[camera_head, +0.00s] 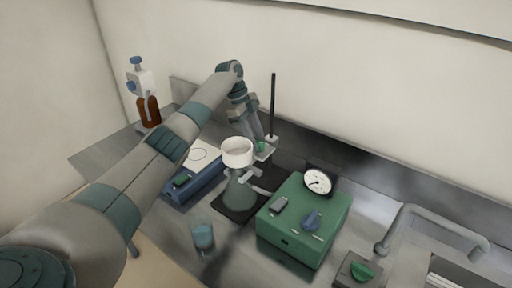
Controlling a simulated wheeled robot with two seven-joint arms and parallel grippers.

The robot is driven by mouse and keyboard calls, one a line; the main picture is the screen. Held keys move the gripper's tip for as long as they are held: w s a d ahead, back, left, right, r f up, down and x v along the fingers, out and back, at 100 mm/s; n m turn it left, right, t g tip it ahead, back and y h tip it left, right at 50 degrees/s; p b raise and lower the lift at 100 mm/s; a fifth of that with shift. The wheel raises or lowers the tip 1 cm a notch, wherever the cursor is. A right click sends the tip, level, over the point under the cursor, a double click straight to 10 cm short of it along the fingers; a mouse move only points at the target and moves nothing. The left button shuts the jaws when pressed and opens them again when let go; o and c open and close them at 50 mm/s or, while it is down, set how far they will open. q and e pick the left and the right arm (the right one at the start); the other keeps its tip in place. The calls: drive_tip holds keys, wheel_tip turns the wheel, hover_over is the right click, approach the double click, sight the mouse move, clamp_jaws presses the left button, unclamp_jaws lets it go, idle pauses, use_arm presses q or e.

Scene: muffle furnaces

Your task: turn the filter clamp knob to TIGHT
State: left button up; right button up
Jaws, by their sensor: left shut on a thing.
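The filter clamp knob (261,147) is a small green piece on a light clamp block (267,153) at the foot of a dark upright rod (273,105), behind the white funnel (238,151). My left gripper (263,140) reaches down from above with its fingers shut on the knob. The fingers cover part of the knob, and no TIGHT mark or pointer can be read. The funnel sits on a glass flask (238,194), with a light clamp arm beside it. My right gripper is not in view.
A blue device (207,183) is on the left, a beaker (203,237) in front. A brown bottle (148,111) stands back left; a tap (430,217) is right.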

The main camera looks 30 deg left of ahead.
use_arm(q)
drive_tip(key=m+g+b, duration=0.1)
drive_tip(key=m+b, duration=0.2)
drive_tip(key=shift+w+f, duration=0.1)
drive_tip(key=shift+w, duration=0.1)
drive_tip(key=shift+m+g+b, duration=0.4)
drive_tip(key=shift+m+b, duration=0.4)
drive_tip(key=shift+b, duration=0.05)
drive_tip(key=o, duration=0.8)
drive_tip(key=shift+y, duration=0.3)
drive_tip(key=shift+r, duration=0.25)
